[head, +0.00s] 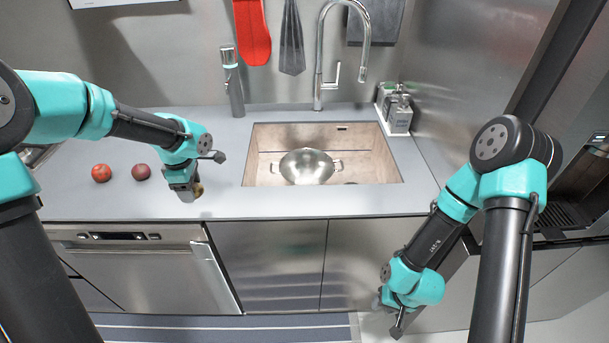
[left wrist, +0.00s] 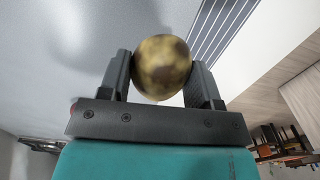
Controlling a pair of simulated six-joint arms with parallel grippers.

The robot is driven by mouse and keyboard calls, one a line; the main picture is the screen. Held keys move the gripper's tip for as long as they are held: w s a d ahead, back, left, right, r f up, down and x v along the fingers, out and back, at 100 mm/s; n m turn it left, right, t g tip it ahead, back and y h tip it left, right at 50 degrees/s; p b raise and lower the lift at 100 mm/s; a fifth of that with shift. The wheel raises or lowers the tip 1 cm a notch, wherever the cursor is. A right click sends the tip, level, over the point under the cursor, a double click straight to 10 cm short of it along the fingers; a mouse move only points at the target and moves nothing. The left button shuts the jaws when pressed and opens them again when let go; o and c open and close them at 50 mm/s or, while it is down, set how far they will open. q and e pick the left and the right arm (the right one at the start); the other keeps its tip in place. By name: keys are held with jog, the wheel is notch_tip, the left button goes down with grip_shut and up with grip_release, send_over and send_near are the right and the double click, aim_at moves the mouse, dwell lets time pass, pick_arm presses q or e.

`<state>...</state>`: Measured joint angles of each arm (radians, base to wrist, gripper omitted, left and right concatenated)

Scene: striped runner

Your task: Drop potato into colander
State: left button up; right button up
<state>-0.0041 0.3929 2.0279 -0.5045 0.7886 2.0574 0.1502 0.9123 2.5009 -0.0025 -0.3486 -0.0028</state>
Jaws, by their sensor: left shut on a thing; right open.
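A brown, mottled potato (left wrist: 161,67) is held between the fingers of my left gripper (left wrist: 160,85) in the left wrist view. In the head view the left gripper (head: 185,193) is at the counter, left of the sink, and only a bit of the potato (head: 198,189) shows beside it. The metal colander (head: 307,166) with two side handles sits in the sink, to the right of the left gripper and apart from it. My right gripper (head: 388,317) is low in front of the cabinets, open, its fingers partly hidden.
A red tomato (head: 101,173) and a dark red round item (head: 141,172) lie on the grey counter (head: 90,204). The sink (head: 372,158) has a tall faucet (head: 319,75) behind it. Bottles in a caddy (head: 397,112) stand at the sink's back right corner.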

pick_arm(q)
jog(key=shift+r, duration=0.1)
jog(key=shift+w+d+r+m, duration=0.25)
jog(key=shift+d+r+m, duration=0.15)
jog(key=shift+m, duration=0.2)
jog(key=w+d+r+m, duration=0.2)
jog(key=d+r+m, duration=0.9)
jog(key=m, duration=0.7)
jog(key=shift+w+d+r, duration=0.15)
jog(key=shift+w+r, duration=0.2)
